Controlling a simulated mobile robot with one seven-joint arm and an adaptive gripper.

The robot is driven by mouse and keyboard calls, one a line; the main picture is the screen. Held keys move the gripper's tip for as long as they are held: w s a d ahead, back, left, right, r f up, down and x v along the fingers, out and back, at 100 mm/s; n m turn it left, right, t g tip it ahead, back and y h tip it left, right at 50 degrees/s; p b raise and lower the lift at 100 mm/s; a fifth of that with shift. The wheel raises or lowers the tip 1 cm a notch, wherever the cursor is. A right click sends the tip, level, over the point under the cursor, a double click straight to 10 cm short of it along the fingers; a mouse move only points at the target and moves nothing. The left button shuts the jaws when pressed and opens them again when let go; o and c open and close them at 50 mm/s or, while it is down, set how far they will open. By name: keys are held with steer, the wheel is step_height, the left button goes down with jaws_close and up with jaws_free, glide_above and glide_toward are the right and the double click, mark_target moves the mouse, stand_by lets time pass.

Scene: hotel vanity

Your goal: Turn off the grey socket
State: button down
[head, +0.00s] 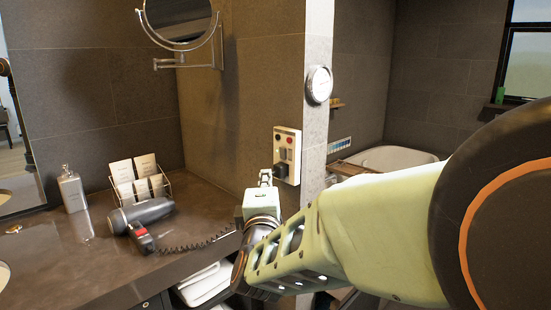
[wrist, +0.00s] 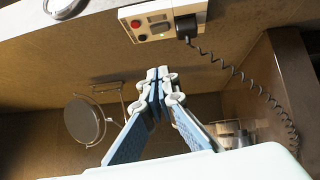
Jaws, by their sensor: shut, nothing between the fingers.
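The socket panel (head: 287,154) is a pale plate on the tiled wall at the end of the counter. It has a red button and dark round parts at its top and a black plug low on it. In the wrist view the socket panel (wrist: 165,20) is at the top, with the red button, a dark round button, a switch and the black plug with its coiled cord. My gripper (head: 266,174) is shut and empty, just left of the panel in the head view. In the wrist view my gripper's fingertips (wrist: 158,73) are together below the panel, with a visible gap between.
A hair dryer (head: 142,214) lies on the dark counter (head: 85,255), its coiled cord running toward the panel. A soap bottle (head: 72,190) and a card rack (head: 140,185) stand behind. A round mirror (head: 180,18) and a clock (head: 318,84) are on the walls.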

stand_by(0.4)
glide_toward(282, 153)
steer(key=w+a, duration=0.4)
steer(key=shift+w+d+r+b, duration=0.2)
steer(key=shift+w+d+r, duration=0.1)
steer(key=shift+w+d, duration=0.4)
steer(key=shift+w+d+r+b, duration=0.15)
steer(key=shift+w+d+r, duration=0.2)
steer(key=shift+w+d, duration=0.35)
